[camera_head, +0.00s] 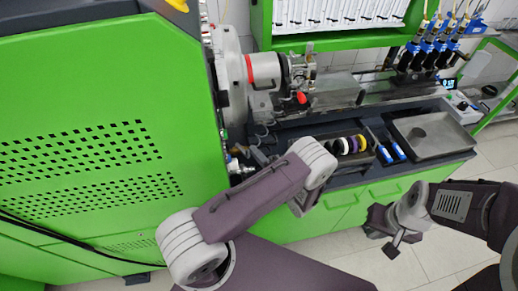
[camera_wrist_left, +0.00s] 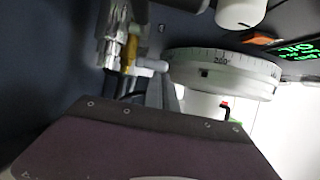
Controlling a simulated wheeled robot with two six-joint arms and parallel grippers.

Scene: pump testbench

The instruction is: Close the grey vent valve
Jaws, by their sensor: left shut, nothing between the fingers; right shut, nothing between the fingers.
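In the left wrist view, a metal fitting (camera_wrist_left: 113,40) with a brass-yellow part (camera_wrist_left: 131,54) stands at the upper left. A light grey lever-like piece (camera_wrist_left: 152,66) sticks out beside it to the right. It looks like the grey vent valve's handle, but I cannot be sure. My left gripper (camera_wrist_left: 162,93) is shut and empty, its grey fingers just below this piece; I cannot tell whether they touch it. In the head view my left forearm hides most of this gripper, and small fittings (camera_head: 235,166) show beside the green cabinet. My right gripper (camera_head: 393,247) is shut and empty, at the lower right.
A round scale dial (camera_wrist_left: 222,76) sits right of my left fingers. The green cabinet (camera_head: 90,120) walls off the left. A pump with a red-tipped part (camera_head: 301,97), coloured rings (camera_head: 352,144) and a grey tray (camera_head: 435,135) occupy the bench. Open floor surrounds my right gripper.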

